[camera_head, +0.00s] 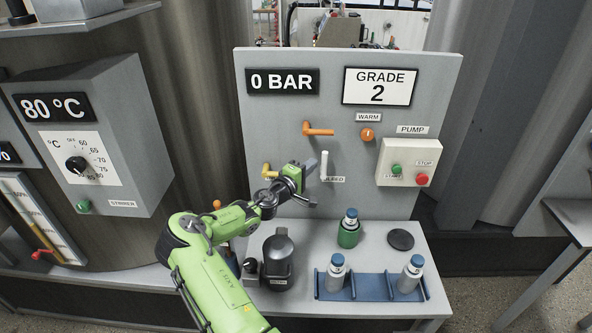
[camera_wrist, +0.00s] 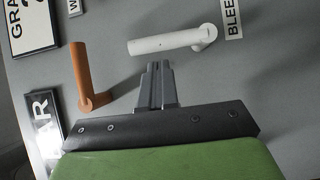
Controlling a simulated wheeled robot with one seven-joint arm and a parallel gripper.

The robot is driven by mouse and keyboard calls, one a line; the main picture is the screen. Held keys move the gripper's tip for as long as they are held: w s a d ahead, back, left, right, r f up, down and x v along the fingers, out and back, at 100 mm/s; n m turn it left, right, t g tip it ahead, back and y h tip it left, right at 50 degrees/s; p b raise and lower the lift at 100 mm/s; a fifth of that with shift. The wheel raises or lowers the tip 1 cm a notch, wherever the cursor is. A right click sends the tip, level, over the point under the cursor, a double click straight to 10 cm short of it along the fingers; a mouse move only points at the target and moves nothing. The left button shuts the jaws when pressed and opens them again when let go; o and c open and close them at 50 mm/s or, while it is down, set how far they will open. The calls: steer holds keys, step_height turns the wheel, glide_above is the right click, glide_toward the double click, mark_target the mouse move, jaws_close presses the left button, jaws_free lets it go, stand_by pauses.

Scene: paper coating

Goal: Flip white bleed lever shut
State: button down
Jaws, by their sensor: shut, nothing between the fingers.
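The white bleed lever (camera_head: 324,165) stands upright on the grey panel, just above the BLEED label (camera_head: 333,179), which is partly hidden. In the wrist view the white lever (camera_wrist: 168,42) lies nearly across the picture, with its pivot at the right end beside the BLEED label (camera_wrist: 233,18). My gripper (camera_head: 311,167) is just left of the lever in the head view. In the wrist view my gripper (camera_wrist: 155,74) is shut and empty, its fingertips below the lever's middle with a small gap showing. I cannot tell whether they are level with it in depth.
An orange lever (camera_head: 319,131) points right above the white one; it also shows in the wrist view (camera_wrist: 82,72). The pump box (camera_head: 409,162) is right.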

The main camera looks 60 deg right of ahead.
mark_target(326, 161)
steer(key=shift+s+d, duration=0.35)
steer(key=shift+s, duration=0.1)
steer(key=shift+s+d+r+m+y, duration=0.1)
steer(key=shift+s+r+m+y, duration=0.15)
steer(key=shift+m+y, duration=0.2)
steer(key=shift+s+d+r+m+y+p, duration=0.25)
steer(key=shift+s+m+p, duration=0.1)
steer(key=shift+s+m, duration=0.3)
steer(key=shift+s+d+m+t+y, duration=0.2)
steer(key=shift+s+m+t+y, duration=0.25)
steer(key=shift+m, duration=0.25)
steer(key=s+d+f+m+t+y+b, duration=0.3)
steer(key=s+m+t+y+b, duration=0.2)
steer(key=m+t+b, duration=0.1)
steer(key=shift+s+f+m+b, duration=0.3)
steer(key=shift+m+b, duration=0.2)
steer(key=shift+b, duration=0.3)
steer(key=shift+s, duration=0.1)
